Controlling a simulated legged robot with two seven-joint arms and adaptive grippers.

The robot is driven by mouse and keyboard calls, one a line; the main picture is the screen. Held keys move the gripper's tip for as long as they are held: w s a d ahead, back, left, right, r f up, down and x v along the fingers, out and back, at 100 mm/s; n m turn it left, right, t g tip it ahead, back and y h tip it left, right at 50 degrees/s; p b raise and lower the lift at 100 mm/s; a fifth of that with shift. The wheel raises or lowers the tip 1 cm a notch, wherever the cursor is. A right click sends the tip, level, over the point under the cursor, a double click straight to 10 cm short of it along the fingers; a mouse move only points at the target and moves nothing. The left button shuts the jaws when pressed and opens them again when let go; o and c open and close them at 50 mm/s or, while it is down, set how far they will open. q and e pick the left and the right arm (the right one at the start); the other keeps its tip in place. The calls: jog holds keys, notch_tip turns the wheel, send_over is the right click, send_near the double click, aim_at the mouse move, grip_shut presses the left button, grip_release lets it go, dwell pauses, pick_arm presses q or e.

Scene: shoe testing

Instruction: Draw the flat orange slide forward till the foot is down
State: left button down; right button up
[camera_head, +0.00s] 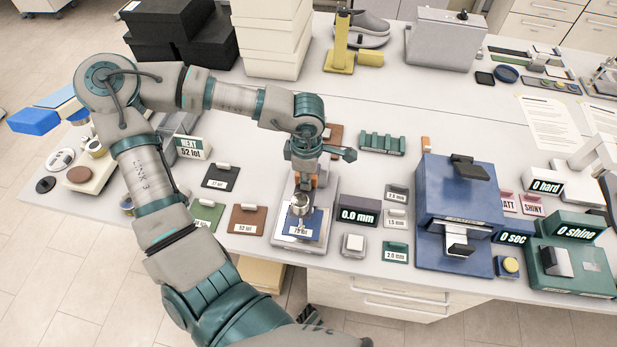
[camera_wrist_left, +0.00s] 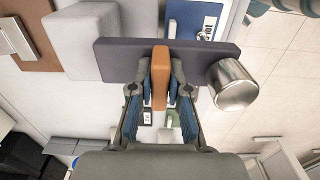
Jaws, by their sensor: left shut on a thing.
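My left gripper (camera_head: 307,172) reaches down over the thickness gauge in the head view. In the left wrist view its two fingers (camera_wrist_left: 160,72) are shut on the flat orange slide (camera_wrist_left: 160,52), one on each side. The slide lies across a dark bar (camera_wrist_left: 118,58). The silver round foot (camera_head: 300,204) is in front of the gripper, over a blue swatch (camera_head: 317,222) on the gauge's pale base plate (camera_head: 283,238). The foot also shows in the left wrist view (camera_wrist_left: 233,84). I cannot tell whether it touches the swatch. The gauge display (camera_head: 359,215) reads 0.0 mm.
Brown (camera_head: 246,219) and green (camera_head: 206,215) swatches lie left of the gauge. Small thickness pieces (camera_head: 396,219) and a blue machine (camera_head: 455,205) stand to its right. A green slotted rack (camera_head: 381,144) is behind. The table's front edge is close.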

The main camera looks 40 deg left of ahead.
pick_arm(q)
jog(key=c, duration=1.2)
grip_release()
jog(key=shift+s, duration=0.2)
jog(key=shift+o, duration=0.4)
jog(key=shift+s, duration=0.15)
jog(key=shift+a, duration=0.1)
jog(key=shift+w+r, duration=0.2)
jog(key=shift+r, duration=0.2)
notch_tip(320, 180, up, 11)
jog(key=shift+s, duration=0.15)
